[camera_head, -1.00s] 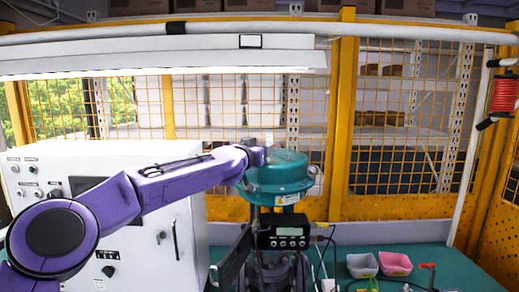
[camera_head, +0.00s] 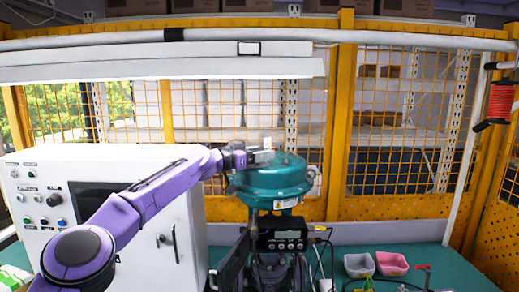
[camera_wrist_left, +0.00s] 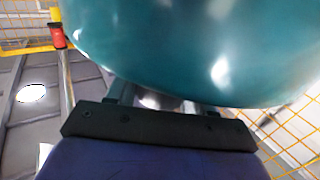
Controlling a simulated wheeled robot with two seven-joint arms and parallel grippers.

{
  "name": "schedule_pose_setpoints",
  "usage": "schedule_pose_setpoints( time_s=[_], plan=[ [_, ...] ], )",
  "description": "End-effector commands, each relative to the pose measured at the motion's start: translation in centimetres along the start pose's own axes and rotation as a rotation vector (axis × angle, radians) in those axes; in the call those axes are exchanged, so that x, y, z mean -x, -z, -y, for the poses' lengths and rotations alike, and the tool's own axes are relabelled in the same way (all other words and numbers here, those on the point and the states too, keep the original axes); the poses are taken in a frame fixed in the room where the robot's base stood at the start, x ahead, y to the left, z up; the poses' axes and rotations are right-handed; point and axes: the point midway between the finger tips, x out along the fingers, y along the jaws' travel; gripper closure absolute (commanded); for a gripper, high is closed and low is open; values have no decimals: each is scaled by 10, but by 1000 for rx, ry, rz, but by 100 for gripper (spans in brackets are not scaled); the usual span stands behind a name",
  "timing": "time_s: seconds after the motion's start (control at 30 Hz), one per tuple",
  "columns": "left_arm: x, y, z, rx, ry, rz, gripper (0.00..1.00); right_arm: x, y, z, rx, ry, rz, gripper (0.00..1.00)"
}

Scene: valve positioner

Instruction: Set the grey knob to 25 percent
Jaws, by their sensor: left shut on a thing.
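My left gripper (camera_head: 262,157) is at the upper left of the teal dome-shaped valve actuator (camera_head: 270,182) in the head view. In the left wrist view the teal actuator (camera_wrist_left: 220,50) fills the top and hides much of the fingertips. The left gripper (camera_wrist_left: 158,98) is shut on a small shiny grey piece (camera_wrist_left: 155,101) between its fingers, mostly hidden by the dome. I cannot tell for sure that this piece is the grey knob. A black positioner box with a display (camera_head: 285,235) sits below the dome. My right gripper is not clearly in view.
A white control cabinet (camera_head: 150,165) with buttons and a black knob (camera_head: 53,199) stands at left. A grey bin (camera_head: 360,265) and a pink bin (camera_head: 391,263) sit on the green table (camera_head: 440,265) at right. A yellow mesh fence (camera_head: 335,130) stands behind.

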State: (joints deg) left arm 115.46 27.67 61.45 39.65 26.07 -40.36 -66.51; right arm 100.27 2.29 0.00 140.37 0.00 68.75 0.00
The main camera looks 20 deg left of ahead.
Motion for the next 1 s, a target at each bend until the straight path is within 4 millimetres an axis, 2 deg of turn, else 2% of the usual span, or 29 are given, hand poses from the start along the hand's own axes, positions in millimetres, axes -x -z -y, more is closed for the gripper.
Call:
schedule_pose_setpoints(
  time_s=[0.47,0.5,0.53,0.83,1.0],
  plan=[
    [-3,-6,-3,-1,-20,9,78,2,1,0,0,0,0,57],
    [-3,-6,-3,-1,-20,9,35,2,1,0,0,0,0,57],
    [-3,-6,-3,-1,-20,9,27,2,1,0,0,0,0,57],
    [0,-1,-1,-2,-15,4,27,2,1,0,0,0,0,57],
    [-5,21,-2,-5,-17,5,27,6,2,0,0,0,0,57]
  ],
)
